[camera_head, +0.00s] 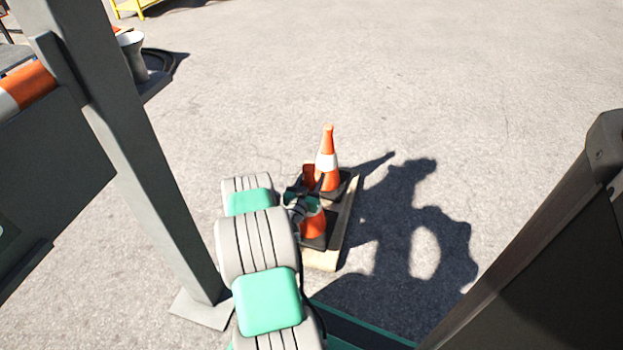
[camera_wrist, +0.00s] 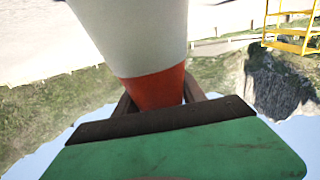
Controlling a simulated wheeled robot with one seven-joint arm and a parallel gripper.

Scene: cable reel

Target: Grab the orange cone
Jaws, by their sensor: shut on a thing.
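Orange cones with white bands and black bases stand on a wooden board (camera_head: 323,261) in the head view. The far cone (camera_head: 328,143) is upright and clear to see. The near cone (camera_head: 313,226) is partly hidden behind my gripper (camera_head: 299,207), which is at its upper part. In the wrist view a cone's white band and orange section (camera_wrist: 158,91) fill the space between the fingers of my gripper (camera_wrist: 160,97). My gripper is shut on this cone. Its base is out of the wrist view.
Another piece of orange (camera_head: 308,178) shows beside the far cone, mostly hidden. A grey post (camera_head: 135,150) stands at left, and a dark beam (camera_head: 540,240) crosses at right. Open pavement lies beyond the board. A yellow frame (camera_wrist: 290,28) shows in the wrist view.

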